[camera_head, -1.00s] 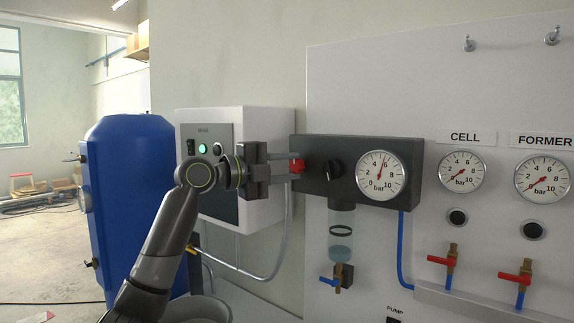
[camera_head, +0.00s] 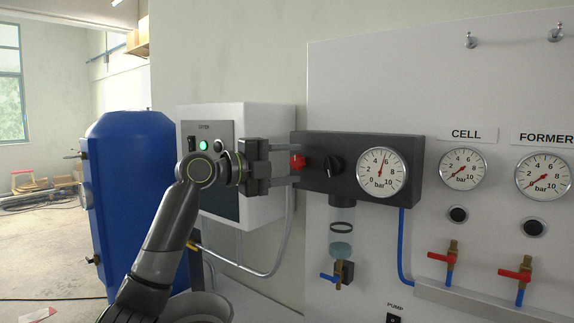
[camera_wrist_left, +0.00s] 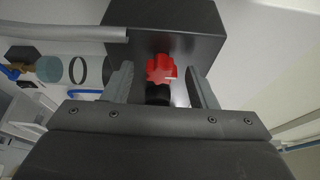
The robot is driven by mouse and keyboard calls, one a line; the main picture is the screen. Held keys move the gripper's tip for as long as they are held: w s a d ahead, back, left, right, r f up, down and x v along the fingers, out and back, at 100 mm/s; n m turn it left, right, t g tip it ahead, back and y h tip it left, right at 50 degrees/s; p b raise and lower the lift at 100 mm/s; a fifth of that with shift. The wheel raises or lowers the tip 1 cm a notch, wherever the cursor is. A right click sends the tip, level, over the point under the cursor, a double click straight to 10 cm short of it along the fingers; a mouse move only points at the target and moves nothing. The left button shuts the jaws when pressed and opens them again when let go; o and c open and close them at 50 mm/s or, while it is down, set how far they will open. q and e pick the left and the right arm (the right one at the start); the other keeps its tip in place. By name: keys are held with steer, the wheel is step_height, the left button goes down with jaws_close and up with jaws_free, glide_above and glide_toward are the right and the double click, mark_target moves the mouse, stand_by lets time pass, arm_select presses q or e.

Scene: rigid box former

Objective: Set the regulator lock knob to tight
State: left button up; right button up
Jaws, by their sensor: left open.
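A red lobed knob (camera_head: 297,162) sits on the left end of the black regulator block (camera_head: 345,193). My left gripper (camera_head: 285,164) is open at the block's left end, one finger above the red knob and one below in the head view. In the left wrist view the red knob (camera_wrist_left: 161,69) is between the two fingers, with a visible gap on each side. My right gripper is not in view.
A pressure gauge (camera_head: 381,172) is on the block, with a clear bowl (camera_head: 341,238) below it. A grey control box (camera_head: 262,125) is behind my left gripper. A blue tank (camera_head: 128,200) stands left. Red-handled valves (camera_head: 438,257) are on the panel at right.

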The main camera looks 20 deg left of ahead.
arm_select(q)
steer(key=b+v, duration=0.5)
steer(key=v, duration=1.2)
steer(key=shift+a, duration=0.2)
steer(key=shift+s, duration=0.1)
